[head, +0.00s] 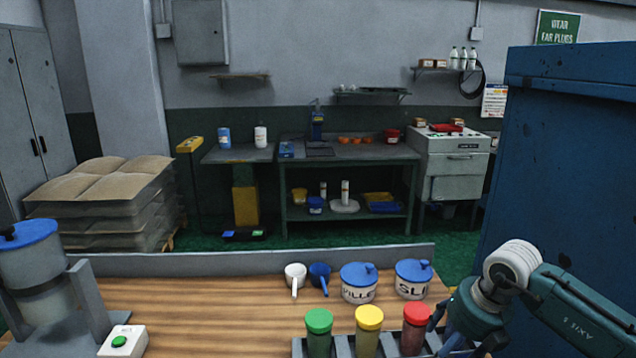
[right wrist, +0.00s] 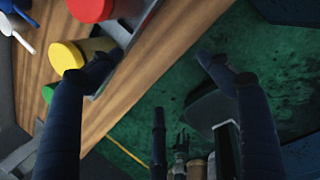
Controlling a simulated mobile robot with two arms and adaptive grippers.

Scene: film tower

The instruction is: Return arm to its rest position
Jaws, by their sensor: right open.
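My right arm comes in from the right in the head view. Its gripper (head: 478,338) hangs low beside the right end of the jar rack (head: 297,348), partly cut off by the frame. In the right wrist view the gripper (right wrist: 156,72) is open, its fingers wide apart with nothing between them. One finger overlaps the yellow-lidded jar (right wrist: 75,54) and the rack edge; I cannot tell whether it touches. The other finger is over the green floor (right wrist: 175,85). My left gripper is not seen.
Green-, yellow- and red-lidded jars (head: 415,330) stand in the rack. Two blue-lidded tubs (head: 412,286), a white scoop (head: 296,275) and a blue scoop (head: 320,276) are behind. A blue cabinet (head: 560,160) stands close by the right arm. The wooden tabletop (head: 220,310) is clear left of centre.

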